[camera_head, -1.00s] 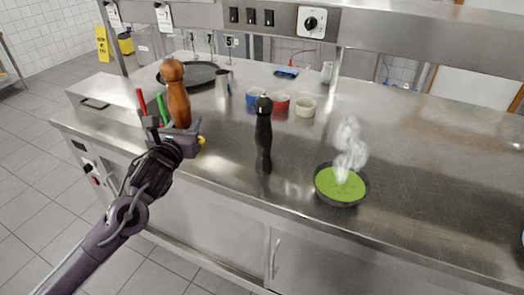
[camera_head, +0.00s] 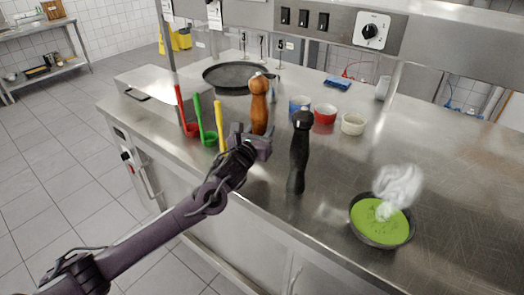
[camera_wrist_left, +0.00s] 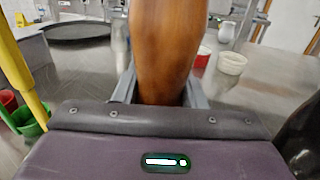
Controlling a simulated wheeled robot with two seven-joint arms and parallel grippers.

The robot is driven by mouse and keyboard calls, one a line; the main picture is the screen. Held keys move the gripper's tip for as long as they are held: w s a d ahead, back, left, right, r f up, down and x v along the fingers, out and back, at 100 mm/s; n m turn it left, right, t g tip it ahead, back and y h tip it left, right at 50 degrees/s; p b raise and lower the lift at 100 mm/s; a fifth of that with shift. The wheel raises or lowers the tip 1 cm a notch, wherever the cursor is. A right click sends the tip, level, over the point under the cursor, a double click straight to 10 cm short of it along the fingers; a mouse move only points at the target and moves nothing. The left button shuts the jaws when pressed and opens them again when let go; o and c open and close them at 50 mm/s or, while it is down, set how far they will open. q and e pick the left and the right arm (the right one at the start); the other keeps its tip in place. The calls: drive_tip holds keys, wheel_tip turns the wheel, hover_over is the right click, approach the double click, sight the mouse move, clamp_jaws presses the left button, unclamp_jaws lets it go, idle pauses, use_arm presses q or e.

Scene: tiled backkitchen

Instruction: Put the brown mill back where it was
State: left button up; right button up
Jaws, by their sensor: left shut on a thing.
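The brown mill (camera_head: 259,101), a tall wooden pepper mill, stands upright in my left gripper (camera_head: 257,136) near the counter's front left. The fingers are shut around its lower body, and the gripper hides its base. I cannot tell whether the base touches the counter. In the left wrist view, the brown mill (camera_wrist_left: 164,50) fills the middle, between the fingers. A black mill (camera_head: 300,152) stands upright on the steel counter just right of my left gripper. Its dark side also shows at the right edge of the left wrist view (camera_wrist_left: 301,135). My right gripper is not in view.
Red, green and yellow ladles (camera_head: 199,120) stand close on the left. Behind the mills are a blue cup (camera_head: 299,104), a red bowl (camera_head: 325,114), a white bowl (camera_head: 353,123) and a dark round pan (camera_head: 232,76). A steaming green soup pan (camera_head: 381,222) stands front right.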

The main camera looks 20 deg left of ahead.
use_arm(q)
wheel_tip(320, 180, down, 8)
drive_tip(key=shift+r+p, duration=0.15)
drive_tip(key=shift+p, duration=0.15)
drive_tip(key=shift+f, duration=0.35)
drive_tip(key=o, duration=1.3)
drive_tip(key=shift+c, duration=0.2)
